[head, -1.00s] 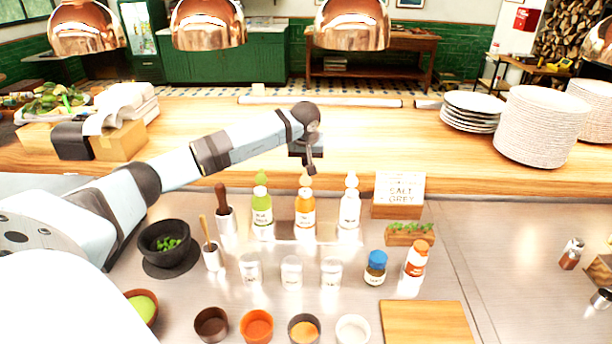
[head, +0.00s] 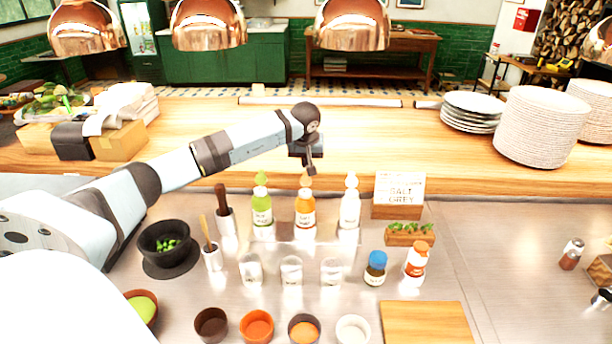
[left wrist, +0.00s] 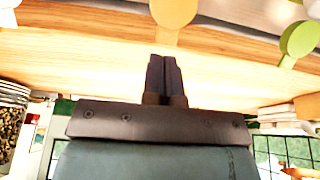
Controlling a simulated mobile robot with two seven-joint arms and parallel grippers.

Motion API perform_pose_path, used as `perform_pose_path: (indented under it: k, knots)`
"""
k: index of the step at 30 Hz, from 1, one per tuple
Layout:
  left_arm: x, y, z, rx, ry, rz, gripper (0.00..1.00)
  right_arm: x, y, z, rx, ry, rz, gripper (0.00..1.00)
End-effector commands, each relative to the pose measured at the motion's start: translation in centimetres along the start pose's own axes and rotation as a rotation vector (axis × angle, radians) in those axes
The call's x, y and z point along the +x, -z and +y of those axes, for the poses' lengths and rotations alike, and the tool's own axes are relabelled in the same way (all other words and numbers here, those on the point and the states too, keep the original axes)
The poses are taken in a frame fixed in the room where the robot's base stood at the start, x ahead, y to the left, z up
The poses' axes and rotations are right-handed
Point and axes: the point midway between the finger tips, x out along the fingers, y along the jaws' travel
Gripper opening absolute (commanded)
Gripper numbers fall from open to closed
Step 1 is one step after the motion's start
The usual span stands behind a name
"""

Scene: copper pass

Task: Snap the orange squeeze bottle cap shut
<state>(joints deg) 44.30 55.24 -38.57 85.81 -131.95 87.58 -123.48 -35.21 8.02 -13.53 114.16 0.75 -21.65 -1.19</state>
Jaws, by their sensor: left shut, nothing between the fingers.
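The orange squeeze bottle (head: 305,214) stands upright between a green bottle (head: 262,210) and a white bottle (head: 350,208). Its orange cap (head: 305,182) also shows at the top of the left wrist view (left wrist: 174,10). I cannot tell whether the cap is open or closed. My left gripper (head: 312,172) is shut and empty, its fingertips pointing down right by the cap top. In the left wrist view, the closed fingers (left wrist: 164,60) show a small gap to the orange cap. Whether they touch is unclear in the head view. My right gripper is not in view.
A dark mortar (head: 165,245) sits to the left.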

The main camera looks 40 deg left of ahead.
Motion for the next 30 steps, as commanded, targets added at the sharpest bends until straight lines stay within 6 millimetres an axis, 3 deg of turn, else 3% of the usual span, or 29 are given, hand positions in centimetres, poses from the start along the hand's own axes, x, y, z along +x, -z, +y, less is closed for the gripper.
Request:
perform_pose_path:
  k: [17,30]
  knots:
    - [-0.1,-0.1,0.0,0.0,0.0,0.0,0.0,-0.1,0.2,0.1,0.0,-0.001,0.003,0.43]
    - [-0.6,-1.5,0.0,0.001,0.001,0.001,0.0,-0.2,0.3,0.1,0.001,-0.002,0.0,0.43]
